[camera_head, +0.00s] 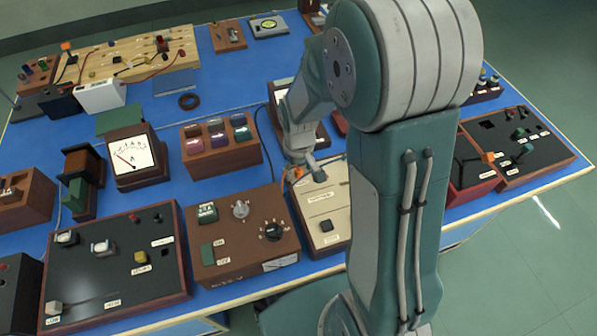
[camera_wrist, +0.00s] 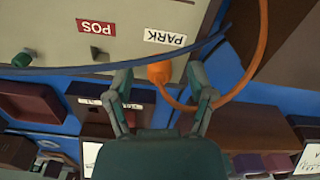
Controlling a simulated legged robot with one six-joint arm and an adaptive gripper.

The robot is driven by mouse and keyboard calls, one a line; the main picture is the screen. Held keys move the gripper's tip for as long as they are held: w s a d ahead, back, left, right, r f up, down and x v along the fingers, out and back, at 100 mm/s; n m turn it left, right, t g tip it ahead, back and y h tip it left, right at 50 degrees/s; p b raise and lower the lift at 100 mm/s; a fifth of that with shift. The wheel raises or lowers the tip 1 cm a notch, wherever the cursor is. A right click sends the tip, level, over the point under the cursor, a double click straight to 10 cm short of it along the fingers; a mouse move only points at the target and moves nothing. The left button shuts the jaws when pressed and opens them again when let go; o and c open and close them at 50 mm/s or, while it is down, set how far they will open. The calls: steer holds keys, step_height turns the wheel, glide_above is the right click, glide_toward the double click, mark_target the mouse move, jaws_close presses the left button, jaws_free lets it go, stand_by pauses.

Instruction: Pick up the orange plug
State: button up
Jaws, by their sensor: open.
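The orange plug (camera_wrist: 158,73) is on the edge of a cream panel in the wrist view, next to a PARK label. An orange cable (camera_wrist: 258,50) curves away to its right and upward. My gripper (camera_wrist: 160,82) is open, with one finger on each side of the plug; I cannot tell whether they touch it. In the head view my gripper (camera_head: 308,172) is low over the cream-topped box (camera_head: 322,222), with a small orange part of the plug (camera_head: 297,174) showing beside it. The rest is hidden by the gripper.
A blue cable (camera_wrist: 60,70) crosses the panel close to the fingers in the wrist view. A green knob (camera_wrist: 22,59) is at the left. In the head view a brown control box (camera_head: 235,262) stands left of the cream-topped box, with a block of coloured modules (camera_head: 222,165) behind.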

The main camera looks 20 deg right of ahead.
jaws_close()
steer(key=shift+r, duration=0.1)
steer(key=shift+r, duration=0.6)
steer(key=s+r, duration=1.2)
steer(key=s, duration=0.2)
glide_toward(319, 163)
steer(key=s, duration=0.2)
steer(key=shift+w+a+f, duration=0.1)
steer(key=shift+a+f, duration=0.1)
steer(key=shift+f, duration=1.65)
steer(key=shift+a+f, duration=0.15)
steer(key=shift+f, duration=1.65)
